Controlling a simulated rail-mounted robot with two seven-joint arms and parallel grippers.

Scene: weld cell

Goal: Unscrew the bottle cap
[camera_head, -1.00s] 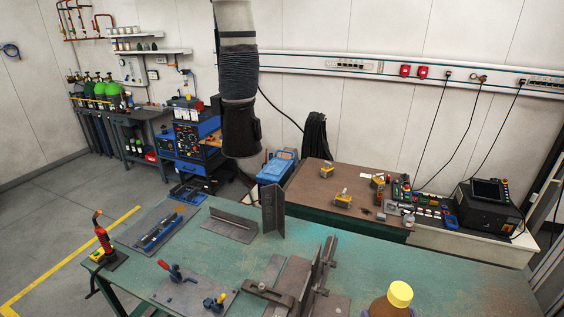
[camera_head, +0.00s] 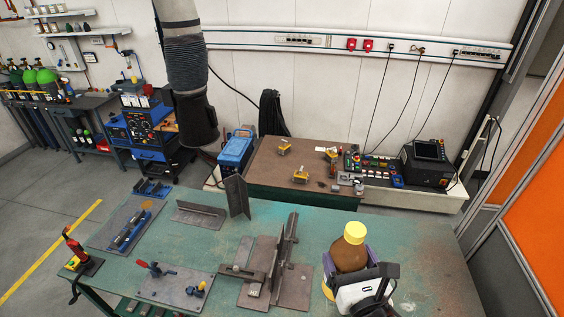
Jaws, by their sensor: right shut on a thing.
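The brown bottle (camera_head: 348,257) stands upright near the front right of the green table. Its yellow cap (camera_head: 355,233) is on its top. My right gripper (camera_head: 350,272) comes in from the bottom right and is shut around the bottle's body, below the cap. The lower part of the bottle is mostly hidden behind the white gripper body. My left gripper is not in view.
Steel plates and clamps (camera_head: 270,275) stand on the green table (camera_head: 310,225) left of the bottle. A toggle clamp plate (camera_head: 175,285) lies further left. The table right of the bottle is clear. An orange partition (camera_head: 535,220) stands at the right.

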